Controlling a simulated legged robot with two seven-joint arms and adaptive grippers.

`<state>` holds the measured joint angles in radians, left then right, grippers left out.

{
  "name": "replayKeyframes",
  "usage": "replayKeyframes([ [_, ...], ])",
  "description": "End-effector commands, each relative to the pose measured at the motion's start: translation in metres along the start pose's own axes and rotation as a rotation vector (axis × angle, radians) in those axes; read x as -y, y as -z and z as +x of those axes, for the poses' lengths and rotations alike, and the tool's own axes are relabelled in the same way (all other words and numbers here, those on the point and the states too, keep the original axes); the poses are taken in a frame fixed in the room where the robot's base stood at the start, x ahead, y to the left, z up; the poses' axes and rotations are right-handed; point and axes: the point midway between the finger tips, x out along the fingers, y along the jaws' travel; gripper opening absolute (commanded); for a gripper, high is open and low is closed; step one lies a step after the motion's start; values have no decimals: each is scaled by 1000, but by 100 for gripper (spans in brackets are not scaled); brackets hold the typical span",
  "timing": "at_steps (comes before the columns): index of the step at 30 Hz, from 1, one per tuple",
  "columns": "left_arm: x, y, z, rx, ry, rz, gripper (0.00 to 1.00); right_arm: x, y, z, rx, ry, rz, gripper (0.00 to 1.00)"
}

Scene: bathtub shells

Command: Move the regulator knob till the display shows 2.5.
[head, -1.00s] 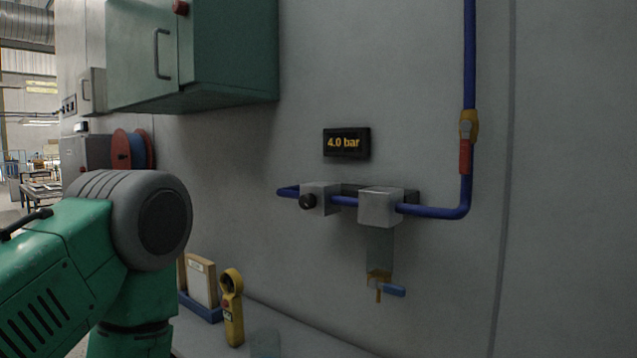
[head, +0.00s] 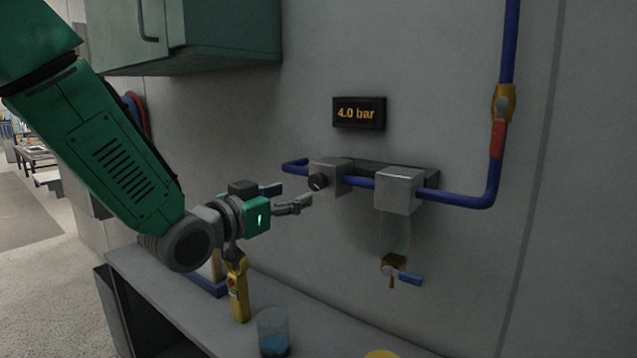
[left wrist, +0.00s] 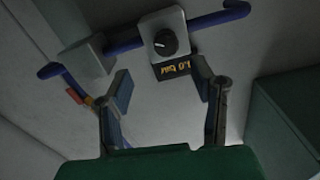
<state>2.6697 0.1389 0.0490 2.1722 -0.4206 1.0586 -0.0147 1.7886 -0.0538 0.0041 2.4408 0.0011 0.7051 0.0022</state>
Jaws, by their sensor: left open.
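The regulator knob (head: 317,182) is a small black dial on the front of a grey block (head: 332,172) in the blue pipe. The display (head: 359,113) on the wall above reads 4.0 bar. My left gripper (head: 296,196) is open and empty, a short way left of the knob and apart from it. In the left wrist view the knob (left wrist: 165,42) shows beyond the spread fingers (left wrist: 162,85), with the display (left wrist: 172,69) partly hidden and upside down. My right gripper is not in view.
A second grey block (head: 399,190) stands right of the regulator, with a clear bowl and blue-handled drain (head: 405,275) below. A red-handled valve (head: 499,138) is on the pipe at right. A yellow device (head: 238,290) and a cup (head: 273,331) stand on the bench below.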

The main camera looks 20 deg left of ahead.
Motion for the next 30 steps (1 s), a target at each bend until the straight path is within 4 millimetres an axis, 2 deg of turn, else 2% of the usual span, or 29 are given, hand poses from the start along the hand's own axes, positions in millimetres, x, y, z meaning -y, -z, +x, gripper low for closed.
replayKeyframes([
  [1,0,0,12,-1,-1,0,51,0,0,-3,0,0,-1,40],
  [6,2,0,46,-1,-1,-1,51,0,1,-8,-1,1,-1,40],
  [12,-1,1,76,0,-1,1,51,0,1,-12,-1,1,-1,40],
  [18,-4,1,87,1,-1,2,51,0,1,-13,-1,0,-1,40],
  [25,-1,0,87,0,0,-1,51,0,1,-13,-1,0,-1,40],
  [26,-1,0,87,0,0,-1,47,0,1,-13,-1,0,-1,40],
  [27,0,0,86,0,0,-2,33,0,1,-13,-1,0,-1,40],
  [30,0,0,86,0,-1,-3,2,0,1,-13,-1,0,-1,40],
])
